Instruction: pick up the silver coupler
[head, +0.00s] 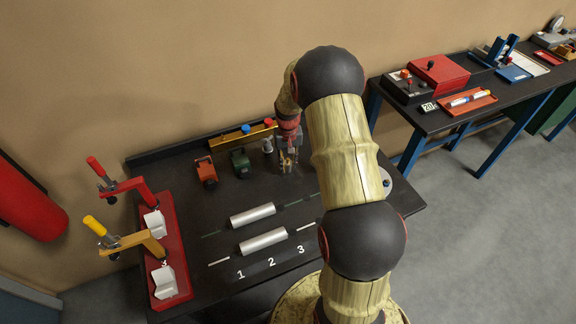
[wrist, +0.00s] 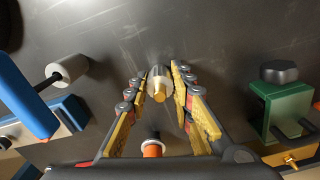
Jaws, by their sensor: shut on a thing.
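The silver coupler (wrist: 160,80), a short metal cylinder with a brass-coloured end, sits between the fingers of my gripper (wrist: 161,88) in the wrist view. The yellow-padded fingers are shut on it, one on each side. In the head view my gripper (head: 288,163) is low over the back of the dark table, right of the green block (head: 240,163). The coupler cannot be made out clearly there, and I cannot tell whether it still touches the table.
A small silver piece (head: 267,146) stands close left of my gripper, before a yellow bar (head: 236,138). A red block (head: 205,172) is farther left. Two silver cylinders (head: 253,215) (head: 263,240) lie in front. A red clamp fixture (head: 174,255) fills the left end.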

